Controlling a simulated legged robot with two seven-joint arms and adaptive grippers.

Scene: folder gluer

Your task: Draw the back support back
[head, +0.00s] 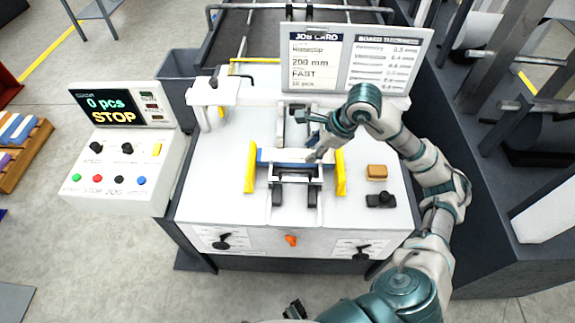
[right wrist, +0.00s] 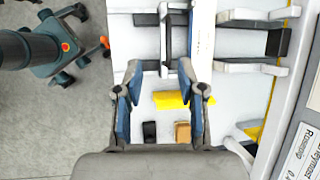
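A white bar with a blue edge (head: 270,156) lies across the machine bed, between two yellow guides; it also shows in the right wrist view (right wrist: 205,32). Behind it is a grey bracket with a dark block (right wrist: 278,42), which I take to be the back support; its two grey arms point at the bar. My right gripper (head: 312,136) is over the bar's right part. In the right wrist view its fingers (right wrist: 159,68) are apart, with nothing clearly held. One fingertip is close to the bar's blue edge; contact is unclear. A dark part (head: 295,310) at the bottom edge may be my left gripper.
A job card board (head: 355,60) stands behind the bed. A tan block (head: 377,172) and a black block (head: 380,200) lie on the right. The control panel (head: 125,155) at the left reads STOP. An orange knob (head: 291,240) is on the front face.

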